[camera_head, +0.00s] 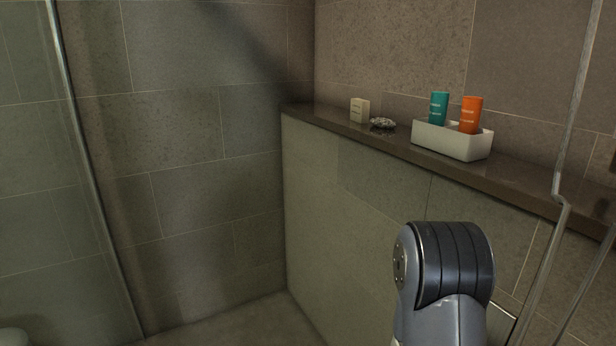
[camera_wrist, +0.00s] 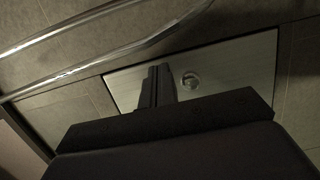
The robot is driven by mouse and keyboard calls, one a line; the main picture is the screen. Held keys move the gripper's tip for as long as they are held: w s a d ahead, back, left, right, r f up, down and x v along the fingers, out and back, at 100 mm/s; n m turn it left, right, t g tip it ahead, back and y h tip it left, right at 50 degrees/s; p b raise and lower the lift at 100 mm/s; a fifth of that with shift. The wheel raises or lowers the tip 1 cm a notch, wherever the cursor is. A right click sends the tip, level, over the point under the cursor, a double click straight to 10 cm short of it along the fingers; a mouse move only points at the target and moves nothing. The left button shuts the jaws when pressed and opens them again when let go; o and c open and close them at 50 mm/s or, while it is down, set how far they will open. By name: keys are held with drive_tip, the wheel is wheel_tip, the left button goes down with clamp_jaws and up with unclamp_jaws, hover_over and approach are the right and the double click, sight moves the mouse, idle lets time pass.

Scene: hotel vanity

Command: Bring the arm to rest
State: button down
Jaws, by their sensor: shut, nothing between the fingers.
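One grey joint of my arm (camera_head: 445,270) shows at the lower right of the head view; my gripper is not seen there. In the wrist view my gripper (camera_wrist: 158,72) shows as dark fingers close together, shut and empty. Behind it is a pale metal plate (camera_wrist: 235,70) with a round knob (camera_wrist: 190,81), set in the tiles. The gripper overlaps the plate in the picture; I cannot tell the distance between them.
A ledge (camera_head: 540,184) holds a white tray (camera_head: 452,143) with a teal bottle (camera_head: 438,108) and an orange bottle (camera_head: 470,114). A cream box (camera_head: 360,110) and a small grey item (camera_head: 383,123) are beside it. Glass edges (camera_head: 548,265) stand at right.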

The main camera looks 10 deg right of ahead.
drive_tip(key=shift+a, duration=0.1)
drive_tip(key=s+a+p, duration=0.1)
drive_tip(key=a+p, duration=0.1)
drive_tip(key=a, duration=1.4)
drive_tip(key=shift+s+t+y+p, duration=0.25)
drive_tip(key=shift+t+y+p, duration=0.05)
drive_tip(key=shift+t+y, duration=0.1)
idle(2.1)
drive_tip(key=shift+d, duration=0.1)
